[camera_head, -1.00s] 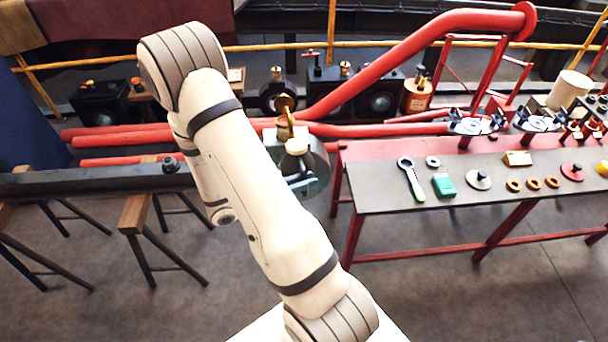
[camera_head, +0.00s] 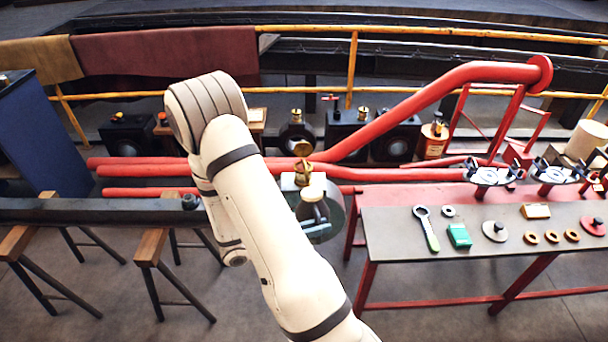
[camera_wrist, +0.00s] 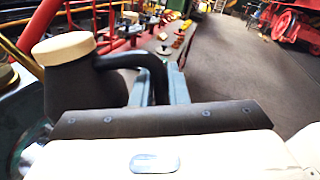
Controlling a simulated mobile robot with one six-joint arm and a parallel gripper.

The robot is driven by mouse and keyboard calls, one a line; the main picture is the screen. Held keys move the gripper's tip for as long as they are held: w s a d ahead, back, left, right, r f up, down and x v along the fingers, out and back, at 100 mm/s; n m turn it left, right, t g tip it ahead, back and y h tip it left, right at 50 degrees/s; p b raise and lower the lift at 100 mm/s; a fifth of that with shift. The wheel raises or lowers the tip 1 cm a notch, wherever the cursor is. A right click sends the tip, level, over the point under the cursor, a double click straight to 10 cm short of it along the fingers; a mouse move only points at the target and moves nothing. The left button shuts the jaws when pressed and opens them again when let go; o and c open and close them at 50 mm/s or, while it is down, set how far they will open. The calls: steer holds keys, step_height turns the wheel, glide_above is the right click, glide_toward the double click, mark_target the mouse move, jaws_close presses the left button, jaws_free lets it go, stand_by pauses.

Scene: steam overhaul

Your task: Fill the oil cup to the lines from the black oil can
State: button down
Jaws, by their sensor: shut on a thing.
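The black oil can (camera_wrist: 85,88) has a cream lid and a curved black handle, and fills the left of the wrist view. My gripper (camera_wrist: 165,85) is shut on its handle with blue-grey fingers. In the head view the can (camera_head: 313,194) shows partly beyond my arm, with its pale lid on top. A brass cup (camera_head: 303,152), likely the oil cup, shows just behind the can, with a round brass piece raised above it.
Red pipes (camera_head: 430,105) run behind the cup. A grey round metal body (camera_head: 325,232) sits close by the can. A red-framed bench (camera_head: 390,240) at the right carries a wrench (camera_head: 427,228), a green box (camera_head: 459,235) and rings. A dark beam (camera_head: 90,210) on trestles lies left.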

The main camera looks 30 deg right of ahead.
mark_target(318, 221)
steer(key=shift+r, duration=0.1)
steer(key=shift+r+n+p, duration=0.3)
steer(key=shift+r+p, duration=0.4)
steer(key=shift+p, duration=0.3)
steer(key=shift+r, duration=0.1)
steer(key=shift+r+p, duration=0.55)
steer(key=shift+p, duration=0.35)
steer(key=shift+n, duration=0.3)
steer(key=shift+w+r+p, duration=0.1)
steer(key=shift+r+p, duration=0.4)
steer(key=shift+p, duration=0.15)
steer(key=shift+r, duration=0.15)
steer(key=shift+w+d+r+n+y+p, duration=0.1)
steer(key=shift+r+n+y+p, duration=0.35)
steer(key=shift+p, duration=0.6)
